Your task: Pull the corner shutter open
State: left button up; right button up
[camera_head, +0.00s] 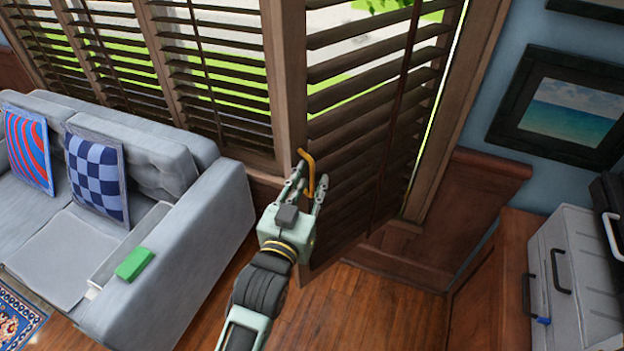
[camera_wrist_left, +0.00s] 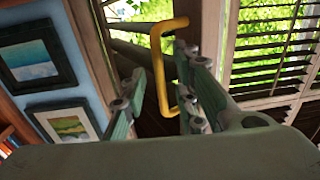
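The corner shutter (camera_head: 365,150) is a dark brown slatted panel standing at an angle, its lower left corner out over the floor. A bright gap shows along its right side. A yellow bent handle (camera_head: 309,172) sits on its left edge. My left gripper (camera_head: 306,186) is at the handle, with a finger on each side of it. The wrist view shows the handle (camera_wrist_left: 161,75) between the spread fingers of my left gripper (camera_wrist_left: 160,100). The right finger overlaps the handle's lower end; contact is unclear. My right gripper is not in view.
A grey sofa (camera_head: 170,270) with a green block (camera_head: 134,264) on its arm stands at the left. A wood cabinet (camera_head: 490,285) and grey drawers (camera_head: 580,280) stand at the right. Bare wood floor (camera_head: 365,315) lies below the shutter.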

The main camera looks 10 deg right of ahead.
pick_arm(q)
jog(key=v, duration=1)
jog(key=shift+s+a, duration=0.25)
jog(key=shift+s, duration=0.1)
